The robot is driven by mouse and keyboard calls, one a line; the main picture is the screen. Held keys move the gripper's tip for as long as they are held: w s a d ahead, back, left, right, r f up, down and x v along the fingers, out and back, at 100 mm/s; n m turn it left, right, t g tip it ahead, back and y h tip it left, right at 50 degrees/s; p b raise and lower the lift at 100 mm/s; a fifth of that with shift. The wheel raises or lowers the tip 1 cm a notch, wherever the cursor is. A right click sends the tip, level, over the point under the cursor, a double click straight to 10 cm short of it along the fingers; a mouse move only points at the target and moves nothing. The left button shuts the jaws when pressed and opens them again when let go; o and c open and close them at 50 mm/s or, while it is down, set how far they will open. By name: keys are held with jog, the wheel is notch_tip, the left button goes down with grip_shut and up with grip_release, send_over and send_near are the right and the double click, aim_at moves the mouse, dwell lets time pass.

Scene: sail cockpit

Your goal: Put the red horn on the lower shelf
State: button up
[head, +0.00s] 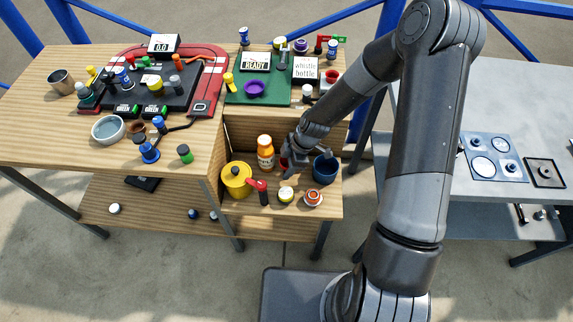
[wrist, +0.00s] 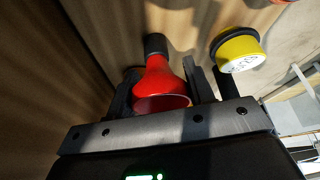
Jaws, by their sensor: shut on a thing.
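The red horn (wrist: 160,83) has a flared red bell and a black bulb. In the wrist view it lies between the two dark fingers of my gripper (wrist: 160,90), bell toward the palm and bulb pointing away. In the head view my gripper (head: 289,168) is low in the wooden bay, over the lower shelf (head: 325,207). Only a small red patch of the horn (head: 283,161) shows there, the rest hidden by the gripper. I cannot tell whether the horn touches the wood.
The green-matted top (head: 238,96) overhangs behind.

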jog(key=shift+f, duration=0.1)
jog(key=o, duration=1)
jog(key=shift+o, duration=0.2)
jog(key=d+r+m+t+h, duration=0.1)
jog(key=d+r+m, duration=0.15)
jog(key=r, duration=0.45)
jog(key=s+d+r+m+h, duration=0.1)
jog(key=d+r, duration=0.3)
jog(key=r, duration=0.2)
jog(key=d+r+m+t+h, duration=0.1)
jog(key=d+r, duration=0.3)
jog(key=r, duration=0.3)
jog(key=s+d+r+m+t, duration=0.2)
jog(key=s+d+r+m, duration=0.2)
jog(key=s+r+m, duration=0.4)
jog(key=s+d+r+m+t+h, duration=0.1)
jog(key=s+d+r+m, duration=0.3)
jog(key=s+r+m, duration=0.4)
notch_tip(320, 180, up, 4)
jog(key=shift+s+r+t, duration=0.2)
jog(key=shift+s+t, duration=0.6)
